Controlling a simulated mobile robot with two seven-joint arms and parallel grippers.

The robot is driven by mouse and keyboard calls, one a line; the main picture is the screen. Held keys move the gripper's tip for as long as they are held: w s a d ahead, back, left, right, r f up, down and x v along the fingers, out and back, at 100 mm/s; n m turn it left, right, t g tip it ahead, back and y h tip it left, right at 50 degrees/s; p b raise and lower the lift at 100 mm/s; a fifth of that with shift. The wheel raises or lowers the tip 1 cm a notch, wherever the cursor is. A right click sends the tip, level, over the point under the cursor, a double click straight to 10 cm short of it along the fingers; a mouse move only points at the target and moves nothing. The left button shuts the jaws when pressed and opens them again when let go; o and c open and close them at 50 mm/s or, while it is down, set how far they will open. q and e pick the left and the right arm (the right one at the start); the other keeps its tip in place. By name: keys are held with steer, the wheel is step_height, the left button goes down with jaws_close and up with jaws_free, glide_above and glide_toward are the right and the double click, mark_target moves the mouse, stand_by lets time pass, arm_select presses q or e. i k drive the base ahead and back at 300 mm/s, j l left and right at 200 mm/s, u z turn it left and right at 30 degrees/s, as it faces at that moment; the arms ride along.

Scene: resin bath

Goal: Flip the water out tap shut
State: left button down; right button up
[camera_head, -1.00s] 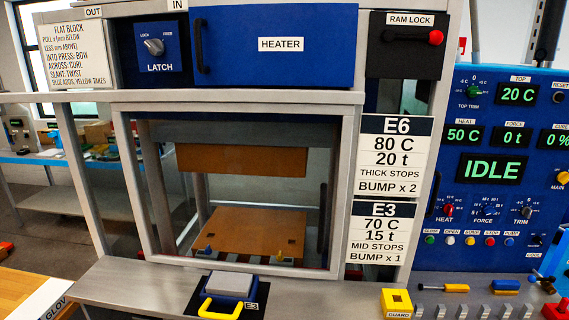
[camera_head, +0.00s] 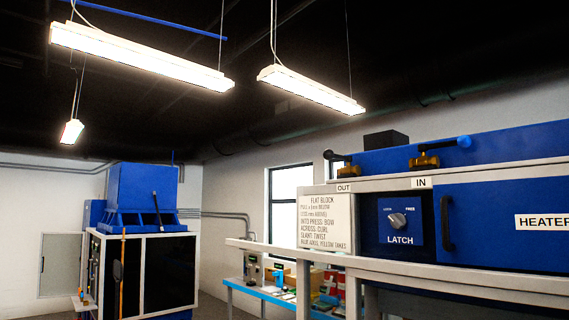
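Two brass taps stand on top of the press frame in the head view. The water out tap (camera_head: 343,170) is above the OUT label (camera_head: 344,187); its dark lever reaches to the left and looks roughly level. The water in tap (camera_head: 424,160) is above the IN label (camera_head: 421,182); its lever reaches right to a blue knob (camera_head: 465,142). I cannot tell from the levers alone whether either tap is open or shut. Neither of my grippers is in view.
Below the taps are a latch panel (camera_head: 400,222), a blue heater drawer (camera_head: 510,225) with a black handle, and a white instruction sign (camera_head: 326,224). A blue-topped cabinet (camera_head: 145,190) stands far left. Space above the taps looks clear.

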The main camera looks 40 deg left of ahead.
mark_target(328, 154)
steer(key=u, duration=0.8)
steer(key=j+z, duration=0.25)
